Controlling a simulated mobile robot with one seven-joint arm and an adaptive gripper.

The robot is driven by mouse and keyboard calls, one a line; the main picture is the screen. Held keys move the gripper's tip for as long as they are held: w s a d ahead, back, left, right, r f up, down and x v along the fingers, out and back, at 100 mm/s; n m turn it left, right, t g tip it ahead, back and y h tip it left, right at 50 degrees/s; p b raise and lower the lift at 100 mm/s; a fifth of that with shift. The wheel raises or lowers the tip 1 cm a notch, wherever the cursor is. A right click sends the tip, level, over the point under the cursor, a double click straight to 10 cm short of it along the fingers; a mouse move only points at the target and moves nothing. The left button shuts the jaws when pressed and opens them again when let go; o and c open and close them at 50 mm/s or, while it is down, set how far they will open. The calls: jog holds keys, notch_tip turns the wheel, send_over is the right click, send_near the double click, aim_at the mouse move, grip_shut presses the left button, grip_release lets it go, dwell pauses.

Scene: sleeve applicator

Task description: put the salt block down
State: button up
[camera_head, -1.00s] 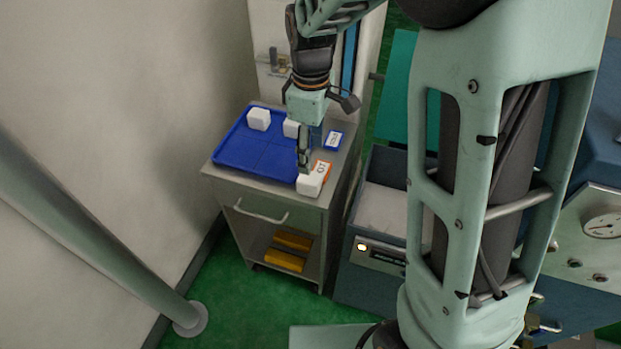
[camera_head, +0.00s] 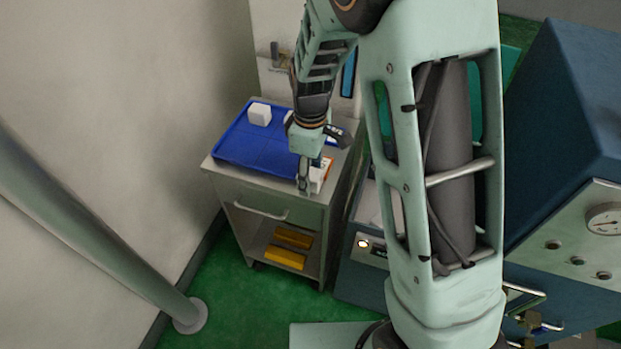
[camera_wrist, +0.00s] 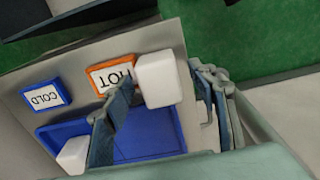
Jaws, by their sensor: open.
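A white salt block (camera_head: 319,177) is at the front right corner of the cart top, beside the orange-framed HOT plate. In the wrist view the block (camera_wrist: 160,80) overlaps the right edge of the HOT plate (camera_wrist: 112,74). My gripper (camera_head: 304,190) is low over the cart's front edge, and its fingers hide the block's left side. In the wrist view my gripper (camera_wrist: 158,105) is open, with one finger on each side of the block's near end. I cannot tell whether either finger touches it.
A blue tray (camera_head: 235,150) on the cart (camera_head: 222,172) holds another white block (camera_head: 260,114); a further one is mostly hidden behind my wrist. A blue COLD plate (camera_wrist: 45,96) lies beside the HOT plate. A blue machine (camera_head: 570,110) stands at right.

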jog(key=shift+c, duration=0.7)
jog(key=c, duration=1.3)
grip_shut()
jog(key=shift+r, duration=0.2)
